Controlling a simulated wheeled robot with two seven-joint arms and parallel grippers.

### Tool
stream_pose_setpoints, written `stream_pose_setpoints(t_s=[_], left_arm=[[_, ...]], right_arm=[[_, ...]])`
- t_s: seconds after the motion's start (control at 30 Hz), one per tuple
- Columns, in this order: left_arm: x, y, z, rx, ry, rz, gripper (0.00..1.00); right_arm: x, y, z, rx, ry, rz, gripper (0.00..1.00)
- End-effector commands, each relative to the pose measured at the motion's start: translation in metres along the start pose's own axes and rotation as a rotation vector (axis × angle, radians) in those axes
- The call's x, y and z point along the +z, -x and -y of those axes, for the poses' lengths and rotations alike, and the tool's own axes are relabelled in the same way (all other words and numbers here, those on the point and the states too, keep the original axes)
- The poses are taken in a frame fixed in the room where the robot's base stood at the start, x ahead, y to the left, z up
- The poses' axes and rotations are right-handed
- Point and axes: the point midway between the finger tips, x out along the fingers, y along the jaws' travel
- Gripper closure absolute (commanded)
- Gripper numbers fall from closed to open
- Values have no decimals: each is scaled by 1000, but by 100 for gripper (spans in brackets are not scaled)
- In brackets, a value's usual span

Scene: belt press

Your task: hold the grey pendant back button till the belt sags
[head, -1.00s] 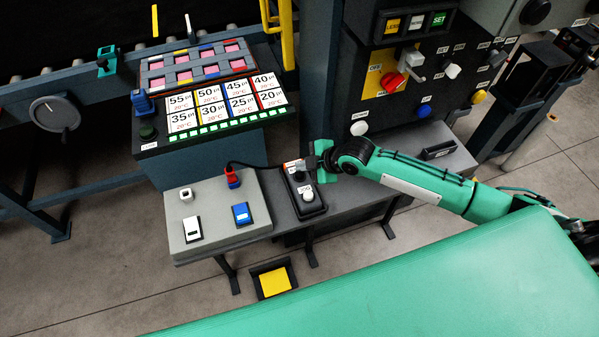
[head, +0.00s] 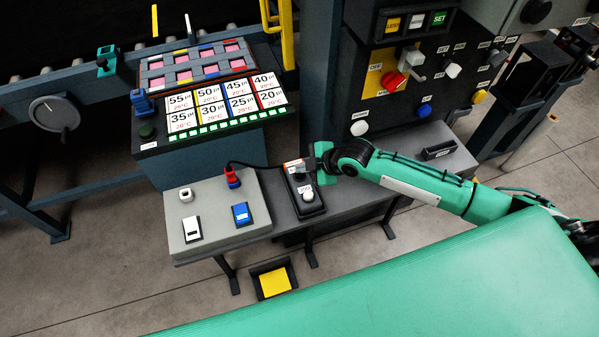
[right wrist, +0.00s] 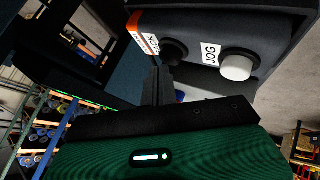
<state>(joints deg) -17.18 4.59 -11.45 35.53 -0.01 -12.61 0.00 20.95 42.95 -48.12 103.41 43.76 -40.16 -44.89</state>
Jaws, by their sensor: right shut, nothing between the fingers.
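The black pendant (head: 307,207) lies on the grey bench, with an orange-marked label at its far end and a white JOG button (head: 308,196). In the right wrist view the dark grey back button (right wrist: 174,52) sits beside the orange label and left of the white JOG button (right wrist: 237,67). My right gripper (head: 303,175) is shut and empty, over the back-button end of the pendant. Its closed fingertips (right wrist: 158,69) are right by the back button; I cannot tell whether they press it. My left gripper is not in view.
A grey box (head: 217,230) with white and blue switches and a red plug stands left of the pendant. A black cable runs to the pendant. Behind are a temperature panel (head: 225,105) and a control cabinet (head: 440,75). A yellow pedal (head: 274,282) is on the floor.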

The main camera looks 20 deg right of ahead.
Motion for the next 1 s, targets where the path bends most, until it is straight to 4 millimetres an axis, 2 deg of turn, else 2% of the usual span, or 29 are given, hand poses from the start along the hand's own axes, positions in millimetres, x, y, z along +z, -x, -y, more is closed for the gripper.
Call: stream_pose_setpoints(t_s=[1.0], left_arm=[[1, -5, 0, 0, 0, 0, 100]], right_arm=[[5, -7, 5, 0, 0, 0, 100]])
